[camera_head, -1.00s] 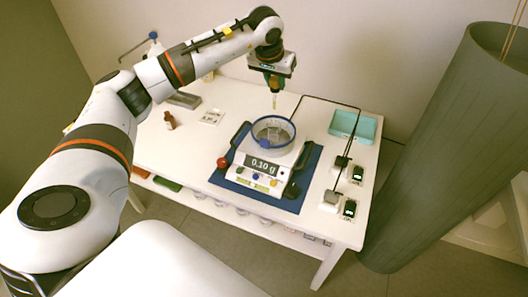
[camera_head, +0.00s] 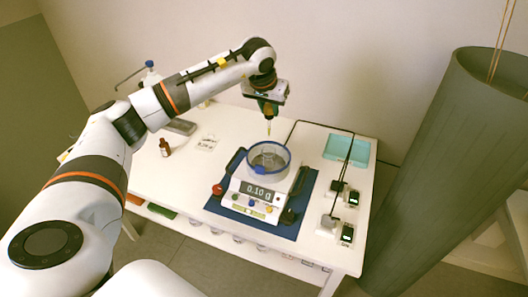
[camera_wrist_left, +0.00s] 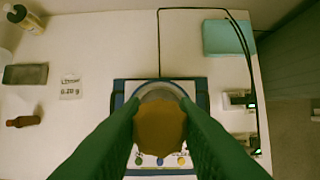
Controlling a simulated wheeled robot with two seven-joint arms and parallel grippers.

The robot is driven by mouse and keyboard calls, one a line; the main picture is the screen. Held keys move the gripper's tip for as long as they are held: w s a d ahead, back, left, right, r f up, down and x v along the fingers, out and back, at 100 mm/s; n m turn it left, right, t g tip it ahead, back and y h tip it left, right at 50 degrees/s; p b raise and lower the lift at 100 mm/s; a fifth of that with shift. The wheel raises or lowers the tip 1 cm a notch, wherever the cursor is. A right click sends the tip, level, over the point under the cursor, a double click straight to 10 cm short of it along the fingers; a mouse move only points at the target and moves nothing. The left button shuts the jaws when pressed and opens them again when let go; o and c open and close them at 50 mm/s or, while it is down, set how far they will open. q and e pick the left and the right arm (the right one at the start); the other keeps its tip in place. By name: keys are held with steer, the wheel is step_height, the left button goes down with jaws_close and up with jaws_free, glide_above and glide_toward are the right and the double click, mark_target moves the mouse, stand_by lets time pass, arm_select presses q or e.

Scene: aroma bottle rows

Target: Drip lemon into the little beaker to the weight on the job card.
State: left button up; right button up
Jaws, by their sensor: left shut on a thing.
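My left gripper (camera_head: 266,108) is shut on a dropper. The dropper's orange-brown bulb (camera_wrist_left: 160,124) sits between the green fingers in the wrist view. Its thin tip (camera_head: 269,129) points down above the round, blue-rimmed shield (camera_head: 283,168) on the scale. The small clear beaker (camera_head: 269,159) shows inside the shield, partly hidden by its wall. The scale's display (camera_head: 257,190) reads 0.10 g. The job card (camera_head: 207,143) stands left of the scale; its weight looks like 0.20 g (camera_wrist_left: 70,91), in small print. My right gripper is out of view.
The scale stands on a blue mat (camera_head: 226,209). A turquoise tray (camera_head: 347,149) lies at the back right. Small devices with lit displays (camera_head: 347,232) and black cables line the right side. A grey tray (camera_wrist_left: 25,74) lies at the left. A large grey-green cylinder (camera_head: 440,170) stands right of the table.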

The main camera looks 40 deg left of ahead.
arm_select(q)
steer(key=shift+f+b, duration=1.25)
steer(key=shift+f, duration=0.75)
steer(key=shift+c, duration=0.2)
steer(key=shift+c, duration=1.3)
steer(key=o, duration=0.4)
steer(key=shift+c, duration=0.5)
steer(key=shift+r, duration=0.15)
steer(key=shift+r+p, duration=1.55)
steer(key=shift+r, duration=0.4)
